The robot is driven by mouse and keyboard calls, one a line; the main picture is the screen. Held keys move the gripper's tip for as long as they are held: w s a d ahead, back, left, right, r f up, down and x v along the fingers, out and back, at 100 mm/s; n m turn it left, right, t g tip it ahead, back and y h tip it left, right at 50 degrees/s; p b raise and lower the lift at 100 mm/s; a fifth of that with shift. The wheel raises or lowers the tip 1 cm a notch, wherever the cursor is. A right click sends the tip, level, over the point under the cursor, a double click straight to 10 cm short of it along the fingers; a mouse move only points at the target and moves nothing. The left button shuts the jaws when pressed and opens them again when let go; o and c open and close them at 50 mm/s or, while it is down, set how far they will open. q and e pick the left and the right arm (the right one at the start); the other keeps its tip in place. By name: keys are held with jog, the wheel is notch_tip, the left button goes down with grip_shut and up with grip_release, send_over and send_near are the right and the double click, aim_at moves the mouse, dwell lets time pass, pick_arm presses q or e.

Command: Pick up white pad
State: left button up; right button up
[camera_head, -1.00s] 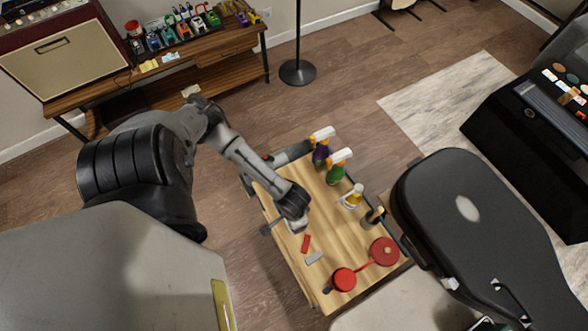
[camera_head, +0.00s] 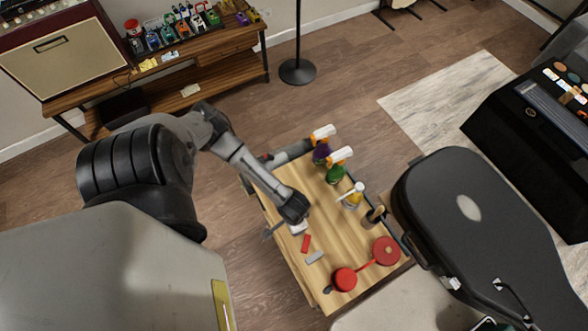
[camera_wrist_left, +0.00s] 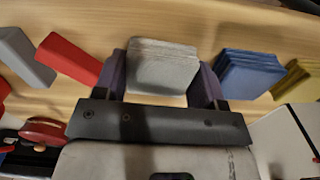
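The white pad (camera_wrist_left: 162,66) is a pale, layered block in the left wrist view. It lies between the two fingers of my left gripper (camera_wrist_left: 160,78), one finger close along each side. I cannot tell whether the fingers press on it. In the head view my left gripper (camera_head: 295,215) is low over the wooden cart top, with the white pad (camera_head: 299,229) partly hidden under it. My right gripper is not in view.
A red block (camera_wrist_left: 68,58) and a grey block (camera_wrist_left: 25,57) lie left of the pad; a blue pad (camera_wrist_left: 248,74) and a yellow one (camera_wrist_left: 298,82) lie right. Spray bottles (camera_head: 336,172) and red round items (camera_head: 386,250) stand on the cart (camera_head: 335,235). A guitar case (camera_head: 470,230) is right.

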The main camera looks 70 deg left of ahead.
pick_arm(q)
jog(key=c, duration=0.4)
jog(key=shift+r, duration=0.1)
